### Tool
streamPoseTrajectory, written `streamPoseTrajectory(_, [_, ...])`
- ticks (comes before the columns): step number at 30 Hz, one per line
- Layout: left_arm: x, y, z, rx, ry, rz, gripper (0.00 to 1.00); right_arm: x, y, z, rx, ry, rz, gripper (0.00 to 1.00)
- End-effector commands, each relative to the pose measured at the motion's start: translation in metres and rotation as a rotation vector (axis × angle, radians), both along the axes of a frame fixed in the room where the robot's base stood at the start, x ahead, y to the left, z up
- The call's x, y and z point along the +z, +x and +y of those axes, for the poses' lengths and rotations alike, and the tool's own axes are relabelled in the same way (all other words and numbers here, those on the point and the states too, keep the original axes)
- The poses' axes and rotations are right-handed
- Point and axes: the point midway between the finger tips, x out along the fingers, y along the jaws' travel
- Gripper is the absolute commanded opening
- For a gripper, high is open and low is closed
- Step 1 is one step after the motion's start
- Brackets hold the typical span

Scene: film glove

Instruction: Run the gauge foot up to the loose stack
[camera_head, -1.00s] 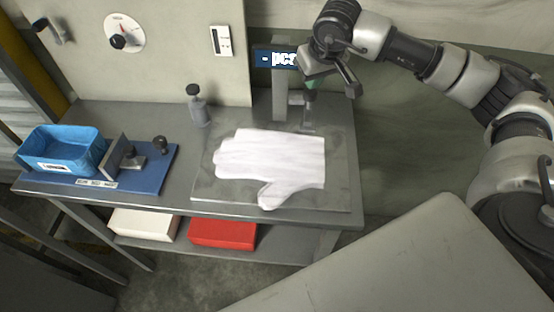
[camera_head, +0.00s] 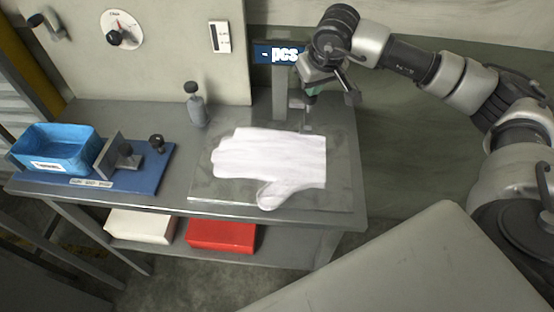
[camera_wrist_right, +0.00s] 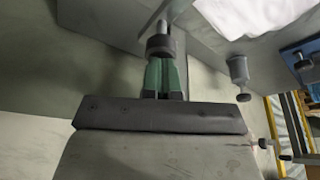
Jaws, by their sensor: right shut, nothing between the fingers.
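A white glove stack (camera_head: 270,160) lies flat on the grey plate (camera_head: 340,180) on the bench; part of it shows in the wrist view (camera_wrist_right: 255,12). Behind it stands the gauge post (camera_head: 279,100) with a display reading "- pcs" (camera_head: 277,54). A slim gauge foot (camera_head: 307,124) stands at the stack's back right edge; whether it touches the gloves I cannot tell. My right gripper (camera_head: 311,96) is shut and empty beside the post, above the foot. In the wrist view its green fingertips (camera_wrist_right: 165,68) are close to a dark knob (camera_wrist_right: 160,45) on a metal stem; contact is unclear.
A blue bin (camera_head: 55,148) and a blue base (camera_head: 140,182) with an upright plate and black knobs are at left. A grey bottle-shaped piece (camera_head: 196,108) stands behind the gloves. White (camera_head: 140,226) and red (camera_head: 221,236) boxes sit on the lower shelf.

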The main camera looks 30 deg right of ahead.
Motion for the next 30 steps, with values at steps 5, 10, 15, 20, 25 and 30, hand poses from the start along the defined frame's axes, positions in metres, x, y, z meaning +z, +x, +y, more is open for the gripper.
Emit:
streamPoseTrajectory(5, [-0.006,0.0,0.0,0.0,0.0,0.0,0.43,-0.007,0.0,0.0,0.0,0.0,0.001,0.0])
streamPoseTrajectory(10, [-0.011,0.0,0.0,0.0,0.001,0.0,0.43,-0.012,0.0,0.0,0.0,0.0,0.001,0.0])
streamPoseTrajectory(15, [-0.015,0.0,0.001,0.001,0.001,0.0,0.43,-0.018,0.0,0.0,0.0,0.0,0.001,0.0])
streamPoseTrajectory(20, [-0.019,0.0,0.001,0.001,0.001,0.0,0.43,-0.023,0.0,0.0,0.0,0.0,0.001,0.0])
streamPoseTrajectory(25, [-0.023,0.0,0.001,0.001,0.001,-0.001,0.43,-0.028,0.0,0.0,0.0,0.0,0.001,0.0])
streamPoseTrajectory(30, [-0.028,0.0,0.001,0.001,0.001,-0.001,0.43,-0.033,0.0,0.0,0.0,0.0,0.001,0.0])
